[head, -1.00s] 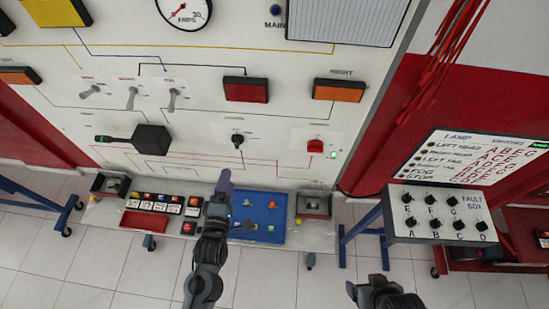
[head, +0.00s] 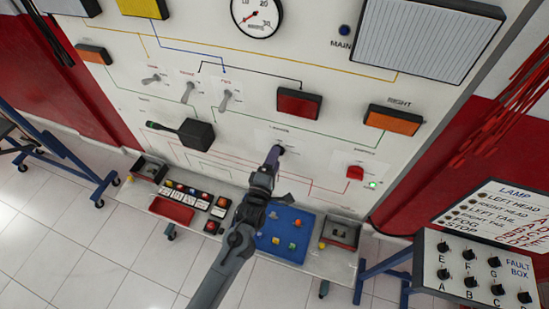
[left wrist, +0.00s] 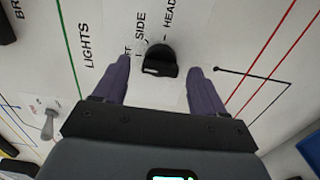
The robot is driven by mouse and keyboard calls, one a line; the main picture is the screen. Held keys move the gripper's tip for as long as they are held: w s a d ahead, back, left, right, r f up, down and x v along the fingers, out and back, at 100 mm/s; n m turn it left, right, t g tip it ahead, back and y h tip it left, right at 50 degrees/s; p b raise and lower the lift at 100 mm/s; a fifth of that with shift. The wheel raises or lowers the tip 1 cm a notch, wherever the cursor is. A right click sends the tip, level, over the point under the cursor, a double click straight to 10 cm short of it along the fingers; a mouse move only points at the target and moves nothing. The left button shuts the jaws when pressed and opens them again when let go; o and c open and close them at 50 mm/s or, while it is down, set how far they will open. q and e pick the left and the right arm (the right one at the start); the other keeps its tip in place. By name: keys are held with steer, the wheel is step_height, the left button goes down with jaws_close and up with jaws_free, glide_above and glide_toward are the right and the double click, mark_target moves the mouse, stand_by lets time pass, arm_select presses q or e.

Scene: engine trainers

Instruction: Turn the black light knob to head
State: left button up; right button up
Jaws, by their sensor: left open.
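The black light knob (left wrist: 161,59) shows in the left wrist view on a white panel plate, with the printed labels SIDE and HEAD just above it and another label partly hidden. Which label it points to is not clear. My left gripper (left wrist: 159,68) is open, with one purple finger on each side of the knob and a gap on both sides. In the head view my left gripper (head: 275,153) reaches up to the panel at the knob, which it mostly hides. My right gripper is out of view.
On the panel, a red switch (head: 355,172) with a lit green lamp is right of the knob, and a black box with a lever (head: 197,135) is left. Below are a blue tray (head: 268,245) and a ledge. A fault box (head: 478,268) stands at right.

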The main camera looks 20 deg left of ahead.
arm_select(q)
steer(key=shift+w, duration=0.45)
steer(key=c, duration=1.1)
steer(key=shift+o, duration=0.2)
steer(key=shift+m, duration=0.3)
steer(key=m+p, duration=0.5)
steer(key=m, duration=1.2)
steer(key=shift+m, duration=0.3)
